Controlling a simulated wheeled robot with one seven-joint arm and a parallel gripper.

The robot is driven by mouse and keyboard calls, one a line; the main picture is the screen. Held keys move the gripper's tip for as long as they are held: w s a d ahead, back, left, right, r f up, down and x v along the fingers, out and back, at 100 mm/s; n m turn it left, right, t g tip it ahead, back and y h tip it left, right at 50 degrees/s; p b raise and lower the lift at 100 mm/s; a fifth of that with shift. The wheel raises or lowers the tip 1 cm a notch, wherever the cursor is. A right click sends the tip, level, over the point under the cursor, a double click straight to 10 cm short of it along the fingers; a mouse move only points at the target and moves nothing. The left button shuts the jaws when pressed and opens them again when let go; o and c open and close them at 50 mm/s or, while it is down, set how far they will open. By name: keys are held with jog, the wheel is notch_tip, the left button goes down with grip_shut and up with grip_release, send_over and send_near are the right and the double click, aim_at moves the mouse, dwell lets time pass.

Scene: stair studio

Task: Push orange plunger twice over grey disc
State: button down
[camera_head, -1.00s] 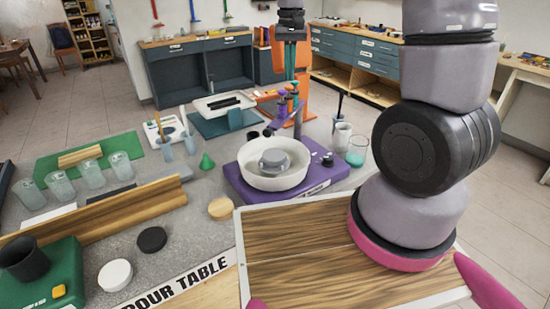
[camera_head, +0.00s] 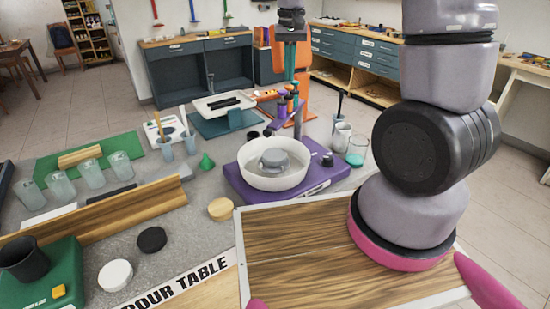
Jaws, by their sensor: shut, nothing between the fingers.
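A grey disc (camera_head: 274,160) sits in the middle of a white round bowl (camera_head: 252,178) on a purple base (camera_head: 236,180). Behind the bowl, a grey post (camera_head: 298,122) carries a purple arm (camera_head: 280,121) that reaches toward the bowl. A small orange-tipped part, probably the orange plunger (camera_head: 294,87), stands near the top of this cluster. It is too small to make out fully. My gripper (camera_head: 290,76), with teal fingers, points down above the cluster and is shut and empty. I cannot tell whether it touches the plunger.
A beaker with green liquid (camera_head: 357,150) and a metal cup (camera_head: 341,138) stand right of the base.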

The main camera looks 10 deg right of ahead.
jog(key=shift+f, duration=1.5)
jog(key=shift+r, duration=1.55)
jog(key=shift+f, duration=0.15)
jog(key=shift+f, duration=1.35)
jog(key=shift+r, duration=1.5)
